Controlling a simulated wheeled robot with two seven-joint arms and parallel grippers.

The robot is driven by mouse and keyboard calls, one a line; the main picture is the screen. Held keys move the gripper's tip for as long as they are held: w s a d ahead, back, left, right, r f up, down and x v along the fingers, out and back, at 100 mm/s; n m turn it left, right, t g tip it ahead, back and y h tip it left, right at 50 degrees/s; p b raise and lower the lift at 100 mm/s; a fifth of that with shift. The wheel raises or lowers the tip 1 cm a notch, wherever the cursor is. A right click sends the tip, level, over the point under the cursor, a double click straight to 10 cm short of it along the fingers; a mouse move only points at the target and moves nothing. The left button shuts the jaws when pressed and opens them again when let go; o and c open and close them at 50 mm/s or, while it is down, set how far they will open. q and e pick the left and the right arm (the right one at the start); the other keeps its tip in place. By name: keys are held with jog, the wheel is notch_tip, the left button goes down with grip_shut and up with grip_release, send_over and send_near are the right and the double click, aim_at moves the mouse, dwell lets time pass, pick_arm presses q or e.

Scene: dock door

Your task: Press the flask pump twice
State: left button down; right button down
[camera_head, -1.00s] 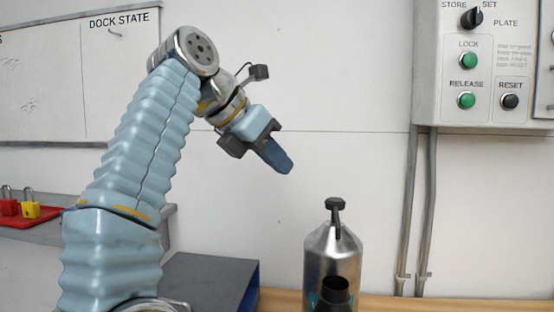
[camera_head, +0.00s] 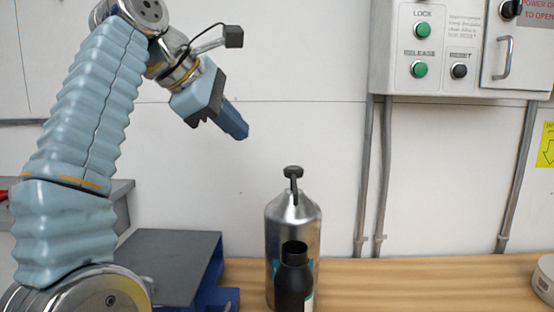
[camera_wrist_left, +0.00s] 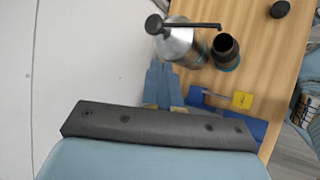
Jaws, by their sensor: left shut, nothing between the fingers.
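The flask (camera_head: 292,225) is a silver metal bottle standing upright on the wooden bench. Its black pump (camera_head: 293,172) sits on top, and the pump (camera_wrist_left: 154,24) also shows in the left wrist view with its spout pointing right. The flask body (camera_wrist_left: 180,45) is partly hidden under the pump there. My left gripper (camera_head: 240,131) is shut and empty, above and to the left of the pump, apart from it. Its blue fingers (camera_wrist_left: 163,80) point toward the flask in the left wrist view. My right gripper is not in view.
A black open-necked bottle (camera_head: 294,280) stands directly in front of the flask. A grey-topped blue box (camera_head: 165,262) is to its left. A control box (camera_head: 450,50) with conduits is on the wall. The bench (camera_head: 420,282) is clear to the right, up to a white round object (camera_head: 545,277).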

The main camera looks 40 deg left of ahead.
pick_arm(q)
jog(key=n, duration=0.9)
jog(key=r+n, duration=0.1)
jog(key=n, duration=1.8)
jog(key=shift+w+r+n, duration=0.1)
jog(key=shift+r+n, duration=0.2)
jog(key=shift+n, duration=0.1)
jog(key=shift+w, duration=0.1)
jog(key=b, duration=0.2)
send_near(287, 169)
jog(key=x, duration=0.7)
